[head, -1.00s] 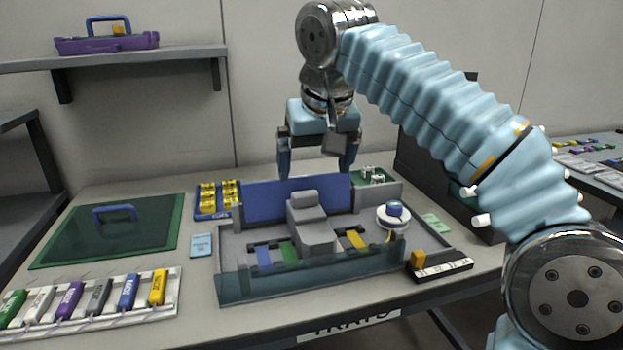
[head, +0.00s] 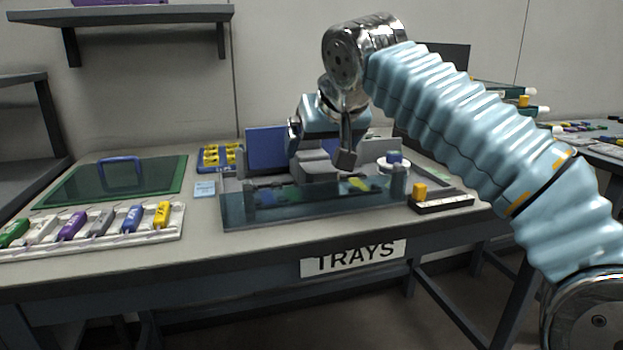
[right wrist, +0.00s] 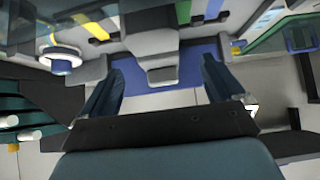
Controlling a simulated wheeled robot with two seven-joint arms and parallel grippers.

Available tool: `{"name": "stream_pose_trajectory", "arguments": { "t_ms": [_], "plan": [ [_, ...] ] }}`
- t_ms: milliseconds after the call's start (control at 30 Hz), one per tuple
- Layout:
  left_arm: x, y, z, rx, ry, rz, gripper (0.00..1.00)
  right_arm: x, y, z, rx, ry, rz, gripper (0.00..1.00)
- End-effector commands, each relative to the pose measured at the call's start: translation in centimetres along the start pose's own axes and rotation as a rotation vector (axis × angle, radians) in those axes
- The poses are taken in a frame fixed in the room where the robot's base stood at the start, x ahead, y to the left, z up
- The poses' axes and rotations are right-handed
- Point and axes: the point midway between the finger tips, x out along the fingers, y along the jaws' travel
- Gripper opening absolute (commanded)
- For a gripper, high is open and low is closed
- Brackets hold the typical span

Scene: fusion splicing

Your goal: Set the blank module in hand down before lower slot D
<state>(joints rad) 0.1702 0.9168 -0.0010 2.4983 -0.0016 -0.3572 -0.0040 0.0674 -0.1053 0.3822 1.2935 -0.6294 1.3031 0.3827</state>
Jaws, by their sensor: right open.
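My right gripper (head: 322,152) is above the grey splicing device (head: 318,168) on the table and partly covers it. In the right wrist view its two dark fingers (right wrist: 163,78) stand apart, with nothing held between them; the device (right wrist: 150,35) shows beyond them. I cannot make out a blank module in either view. Dark-green modules with white ends (head: 522,108) show behind my right arm, in part hidden. Similar ones show at the left edge of the right wrist view (right wrist: 25,137). No slot letter is readable. My left gripper is not in view.
A green mat with a blue handle (head: 120,178) lies at the left. A white tray (head: 175,228) of coloured modules is in front of it. A blue tray of yellow parts (head: 205,155) stands behind. A black strip with an orange block (head: 440,203) is at the right front.

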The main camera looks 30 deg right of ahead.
Motion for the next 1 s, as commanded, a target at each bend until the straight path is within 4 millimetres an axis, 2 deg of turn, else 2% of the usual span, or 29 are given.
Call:
{"name": "stream_pose_trajectory", "arguments": {
  "t_ms": [33,100,367,633,867,1000],
  "plan": [
    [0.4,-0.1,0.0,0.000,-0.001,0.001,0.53,1.2,0.0,0.2,0.000,-0.004,0.001,0.96],
    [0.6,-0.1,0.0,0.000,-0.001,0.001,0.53,2.3,0.0,0.2,-0.001,-0.003,0.000,0.96],
    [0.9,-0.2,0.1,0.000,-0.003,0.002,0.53,4.2,0.1,0.0,0.000,-0.003,0.000,0.96],
    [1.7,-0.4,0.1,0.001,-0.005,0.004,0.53,8.3,0.4,-0.2,0.000,-0.004,0.000,0.96],
    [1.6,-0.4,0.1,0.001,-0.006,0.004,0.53,8.6,0.4,-0.4,0.000,-0.001,-0.001,0.96],
    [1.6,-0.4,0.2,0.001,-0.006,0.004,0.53,8.6,0.4,-0.3,0.000,-0.001,-0.001,0.77]
  ]
}}
